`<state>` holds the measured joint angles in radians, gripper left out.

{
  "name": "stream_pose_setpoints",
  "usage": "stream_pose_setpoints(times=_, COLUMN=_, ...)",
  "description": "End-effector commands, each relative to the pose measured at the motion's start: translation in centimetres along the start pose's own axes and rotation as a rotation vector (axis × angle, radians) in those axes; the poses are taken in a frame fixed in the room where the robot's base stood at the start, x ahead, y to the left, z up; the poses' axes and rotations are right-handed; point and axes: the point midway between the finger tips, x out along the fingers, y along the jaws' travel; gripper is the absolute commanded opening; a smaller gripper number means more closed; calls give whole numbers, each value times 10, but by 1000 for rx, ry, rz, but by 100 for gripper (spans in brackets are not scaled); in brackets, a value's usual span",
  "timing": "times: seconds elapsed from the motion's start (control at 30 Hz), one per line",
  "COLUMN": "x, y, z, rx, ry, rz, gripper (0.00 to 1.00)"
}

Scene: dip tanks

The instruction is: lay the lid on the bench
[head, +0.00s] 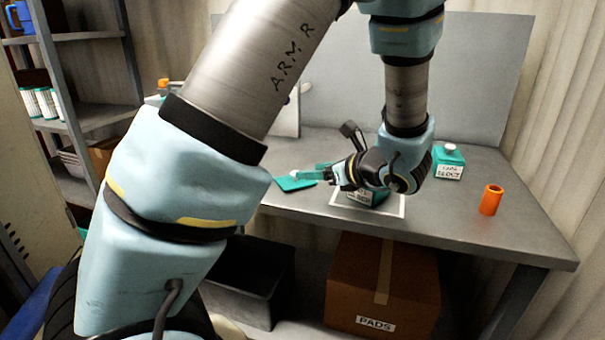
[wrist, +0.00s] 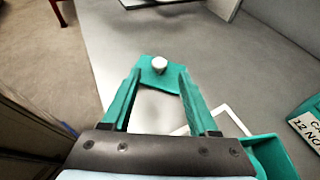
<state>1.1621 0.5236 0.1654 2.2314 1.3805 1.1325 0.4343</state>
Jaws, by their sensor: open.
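The lid is a flat teal plate with a white knob. In the head view the lid (head: 295,184) appears to lie flat on the bench (head: 455,208), left of the white square outline. In the wrist view the lid (wrist: 153,78) is just beyond my fingertips, its knob centred between them. My gripper (wrist: 160,76) is open, its teal fingers apart with a gap on both sides of the knob. In the head view my gripper (head: 312,174) reaches left, low over the bench. A labelled teal tank (head: 362,197) stands inside the outline, partly hidden by my wrist.
A second teal tank (head: 448,163) with a white knob stands at the right rear. An orange cylinder (head: 491,200) stands near the right end. A grey panel (head: 470,75) backs the bench. A PADS box (head: 381,287) and a black bin (head: 247,280) are below.

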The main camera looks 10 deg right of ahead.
Motion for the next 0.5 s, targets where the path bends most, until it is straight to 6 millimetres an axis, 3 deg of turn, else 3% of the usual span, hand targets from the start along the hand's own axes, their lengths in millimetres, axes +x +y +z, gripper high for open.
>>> stream_pose_setpoints(times=0.2, x=-41, y=-1, z=0, rx=0, ry=0, rz=-3, gripper=60)
stream_pose_setpoints(times=0.5, x=-61, y=0, z=0, rx=1, ry=-1, rz=1, gripper=60)
